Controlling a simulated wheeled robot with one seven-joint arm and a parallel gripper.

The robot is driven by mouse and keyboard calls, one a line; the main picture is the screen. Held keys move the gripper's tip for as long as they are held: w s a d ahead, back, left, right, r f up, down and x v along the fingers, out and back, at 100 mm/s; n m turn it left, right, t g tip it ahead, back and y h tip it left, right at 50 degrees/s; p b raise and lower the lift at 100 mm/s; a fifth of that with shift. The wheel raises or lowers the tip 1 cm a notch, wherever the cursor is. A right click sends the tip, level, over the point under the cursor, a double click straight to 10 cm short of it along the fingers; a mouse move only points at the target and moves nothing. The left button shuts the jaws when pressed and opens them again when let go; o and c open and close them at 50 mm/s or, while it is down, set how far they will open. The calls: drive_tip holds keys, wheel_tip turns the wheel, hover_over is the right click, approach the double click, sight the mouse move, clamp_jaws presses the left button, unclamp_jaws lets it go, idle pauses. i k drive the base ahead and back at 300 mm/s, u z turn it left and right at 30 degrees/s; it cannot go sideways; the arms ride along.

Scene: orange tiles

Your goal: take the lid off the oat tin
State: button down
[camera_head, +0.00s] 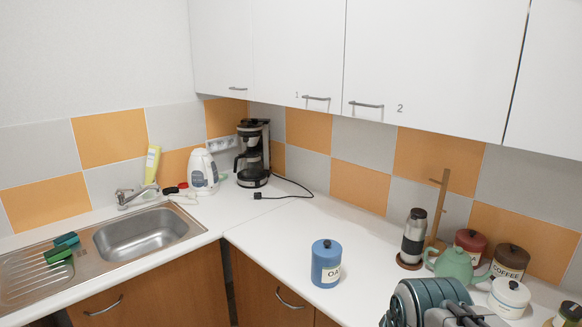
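The oat tin (326,272) is a blue canister with a cream label whose visible letters read "OA". It stands upright on the white worktop near its front edge, left of the other canisters. Its blue lid (326,247) is on top, with a small dark knob. The tin stands clear, with nothing touching it. I cannot make out my gripper's fingers in the head view. Part of my arm shows at the lower right, to the right of the tin.
A green teapot (453,263), a red canister (470,243), a coffee canister (510,260) and a white canister (509,297) crowd the right. The sink (150,232) and coffee maker (252,155) are left. Worktop around the tin is free.

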sight(324, 249)
drive_tip(key=u, duration=1.7)
drive_tip(key=i, duration=1.45)
drive_tip(key=z, duration=3.15)
drive_tip(key=i, duration=0.5)
